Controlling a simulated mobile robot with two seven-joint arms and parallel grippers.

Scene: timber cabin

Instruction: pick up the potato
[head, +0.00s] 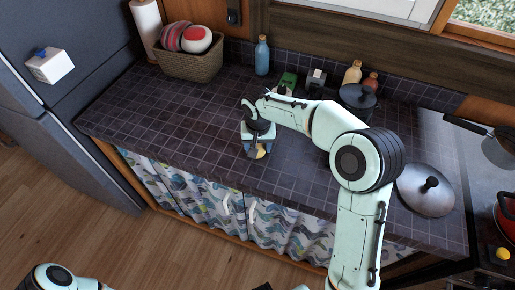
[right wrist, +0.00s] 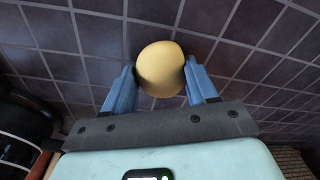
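The potato (right wrist: 161,69) is a smooth, yellow-tan, rounded lump. In the right wrist view it sits between the two blue fingers of my right gripper (right wrist: 160,82), which appear to touch it on both sides. In the head view the potato (head: 260,153) shows just below the fingers of my right gripper (head: 256,147), near the front edge of the counter. I cannot tell whether it still rests on the tiles. My left gripper is out of view; only part of my left arm shows at the bottom left.
The dark tiled counter (head: 200,115) is clear left of my right gripper. A wicker basket (head: 190,66), a blue bottle (head: 262,56) and a green item (head: 288,80) stand at the back. A dark pot (head: 357,97) and a metal lid (head: 425,192) are on the right, beside the stove.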

